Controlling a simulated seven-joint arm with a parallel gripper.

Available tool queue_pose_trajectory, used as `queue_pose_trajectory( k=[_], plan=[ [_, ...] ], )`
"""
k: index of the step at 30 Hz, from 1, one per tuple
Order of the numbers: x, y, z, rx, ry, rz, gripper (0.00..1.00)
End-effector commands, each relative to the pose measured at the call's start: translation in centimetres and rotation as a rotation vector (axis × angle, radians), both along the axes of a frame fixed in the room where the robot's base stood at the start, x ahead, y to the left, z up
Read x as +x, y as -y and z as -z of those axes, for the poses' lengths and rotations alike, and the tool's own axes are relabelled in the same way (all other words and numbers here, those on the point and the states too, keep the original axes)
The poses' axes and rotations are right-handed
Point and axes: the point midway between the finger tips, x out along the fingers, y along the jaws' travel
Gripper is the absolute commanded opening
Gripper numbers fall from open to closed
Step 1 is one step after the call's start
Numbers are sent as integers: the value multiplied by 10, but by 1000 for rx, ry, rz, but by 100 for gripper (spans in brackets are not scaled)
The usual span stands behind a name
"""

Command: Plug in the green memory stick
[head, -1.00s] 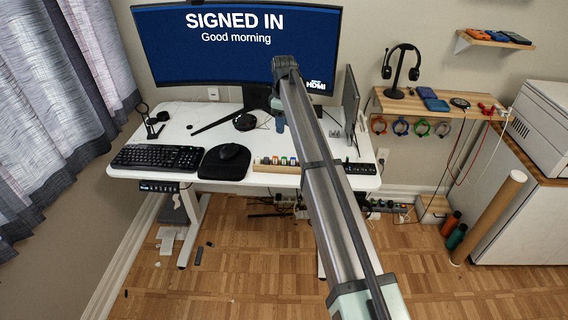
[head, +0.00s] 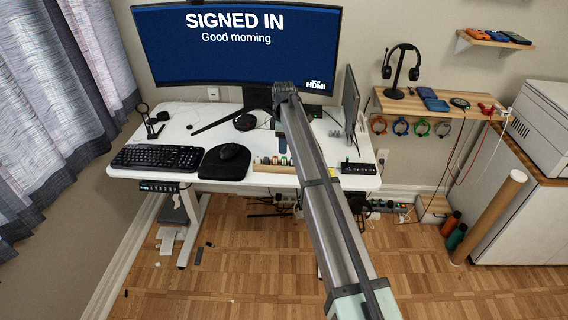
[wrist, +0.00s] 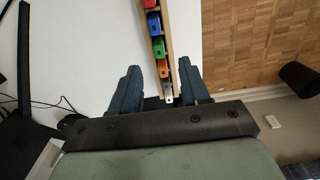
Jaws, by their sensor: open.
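The green memory stick (wrist: 159,47) stands in a narrow wooden holder (wrist: 171,35) in a row with red, blue, orange and white ones. In the head view the holder (head: 276,169) lies along the desk's front edge; the sticks in it are too small to tell apart with certainty. My gripper (wrist: 159,74) is open and empty. Its two blue fingers straddle the holder around the orange and white sticks, with the green one just beyond the fingertips. In the head view my gripper (head: 282,143) is above the holder, partly hidden by my arm.
A black hub strip (head: 358,168) lies at the desk's front right. A black mouse pad (head: 224,164) and keyboard (head: 157,158) are left of the holder. A large monitor (head: 236,48) reads "SIGNED IN".

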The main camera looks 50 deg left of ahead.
Motion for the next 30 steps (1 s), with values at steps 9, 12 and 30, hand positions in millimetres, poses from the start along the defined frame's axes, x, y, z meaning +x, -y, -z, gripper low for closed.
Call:
queue_pose_trajectory(
  k=[9, 12, 30],
  plan=[
    [1, 1, 21, -1, -1, 0, 46],
    [1, 0, 34, -1, -1, 0, 46],
    [1, 0, 56, 0, 0, 0, 29]
  ],
)
